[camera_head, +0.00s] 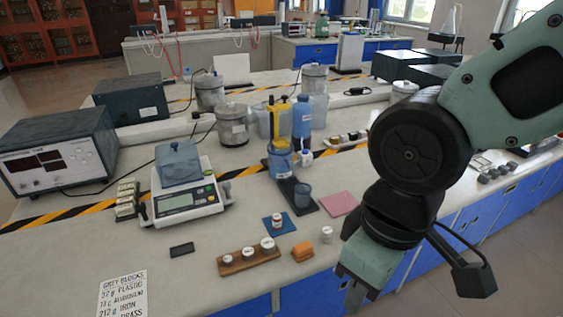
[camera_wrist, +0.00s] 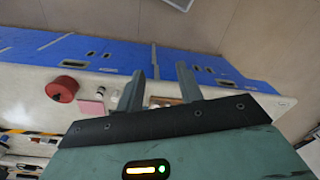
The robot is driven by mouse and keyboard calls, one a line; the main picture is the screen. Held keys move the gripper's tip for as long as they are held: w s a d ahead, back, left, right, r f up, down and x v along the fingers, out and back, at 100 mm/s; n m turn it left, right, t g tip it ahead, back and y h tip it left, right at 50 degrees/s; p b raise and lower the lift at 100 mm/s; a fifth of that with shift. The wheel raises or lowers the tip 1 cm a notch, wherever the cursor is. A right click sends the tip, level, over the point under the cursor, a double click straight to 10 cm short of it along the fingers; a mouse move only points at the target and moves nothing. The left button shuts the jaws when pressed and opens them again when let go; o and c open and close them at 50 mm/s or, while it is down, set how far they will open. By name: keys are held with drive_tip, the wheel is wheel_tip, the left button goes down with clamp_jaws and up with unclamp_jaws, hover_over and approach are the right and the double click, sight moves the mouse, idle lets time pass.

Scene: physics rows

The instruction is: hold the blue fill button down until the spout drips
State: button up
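A dispenser (camera_head: 281,160) with a blue body, a yellow upright frame and a blue bottle (camera_head: 302,117) stands mid-bench in the head view. I cannot make out the fill button or the spout clearly, nor any drip. My gripper (camera_head: 350,286) hangs near the bench's front edge, right of and nearer than the dispenser, apart from it. In the wrist view its two fingers (camera_wrist: 160,74) are apart with nothing seen held between them.
A scale (camera_head: 188,204) with a blue-grey block stands left of the dispenser. A wooden rack (camera_head: 248,257) of weights, an orange block (camera_head: 302,251) and a white-capped jar (camera_head: 327,233) sit in front. A pink pad (camera_head: 339,203) lies right of the cup.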

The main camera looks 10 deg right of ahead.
idle(0.4)
clamp_jaws()
idle(1.5)
